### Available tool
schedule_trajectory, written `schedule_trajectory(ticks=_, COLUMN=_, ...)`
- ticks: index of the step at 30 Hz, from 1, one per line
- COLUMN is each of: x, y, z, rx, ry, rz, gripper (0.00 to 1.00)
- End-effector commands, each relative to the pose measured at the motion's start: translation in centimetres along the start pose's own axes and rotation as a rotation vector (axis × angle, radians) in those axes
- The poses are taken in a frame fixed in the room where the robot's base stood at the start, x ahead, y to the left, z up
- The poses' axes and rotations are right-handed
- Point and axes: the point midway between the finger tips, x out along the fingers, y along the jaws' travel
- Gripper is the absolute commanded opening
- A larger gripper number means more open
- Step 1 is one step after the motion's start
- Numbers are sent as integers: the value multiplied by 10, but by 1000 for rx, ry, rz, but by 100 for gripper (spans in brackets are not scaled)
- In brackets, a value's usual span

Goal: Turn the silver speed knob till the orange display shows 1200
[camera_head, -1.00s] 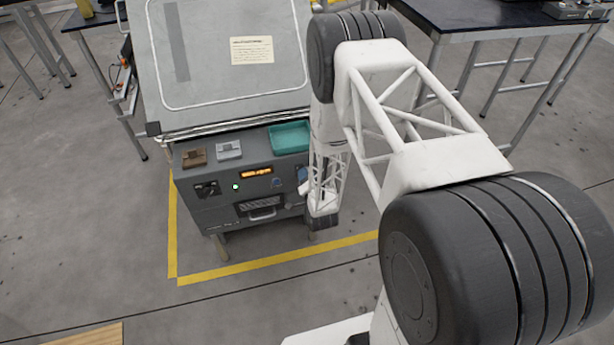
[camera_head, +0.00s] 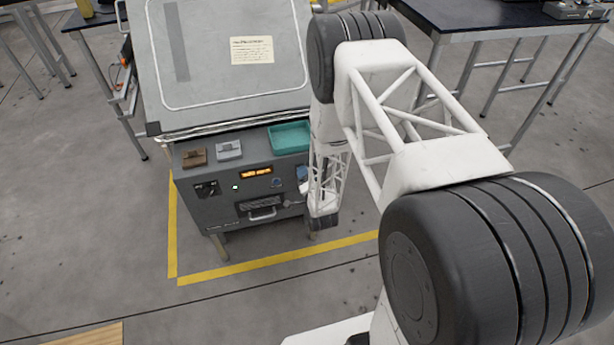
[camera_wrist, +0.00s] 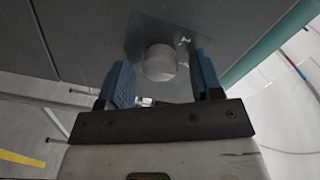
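The silver speed knob (camera_wrist: 160,62) is a round, pale metal knob on a metal plate in the wrist view. My gripper (camera_wrist: 160,62) is open, with one blue finger to the left of the knob and one to the right. A gap shows on both sides of the knob, so the fingers look apart from it. The orange display (camera_head: 257,171) is lit on the front of the grey machine (camera_head: 215,213) in the head view; its digits are too small to read. In the head view my arm hides the knob.
A teal tray (camera_head: 289,138), a brown block (camera_head: 194,158) and a grey block (camera_head: 229,150) sit on the machine's top ledge. A small light (camera_head: 236,187) and a handle (camera_head: 263,213) are on its front. Yellow floor tape (camera_head: 280,263) borders the machine.

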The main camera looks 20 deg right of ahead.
Motion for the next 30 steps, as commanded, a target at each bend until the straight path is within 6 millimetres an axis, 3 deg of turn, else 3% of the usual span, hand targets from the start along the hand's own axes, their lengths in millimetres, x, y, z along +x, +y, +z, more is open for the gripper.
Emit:
schedule_trajectory(ticks=14, x=-7, y=0, z=0, rx=0, ry=0, rz=0, gripper=61)
schedule_trajectory(ticks=30, x=-68, y=0, z=0, rx=0, ry=0, rz=0, gripper=61)
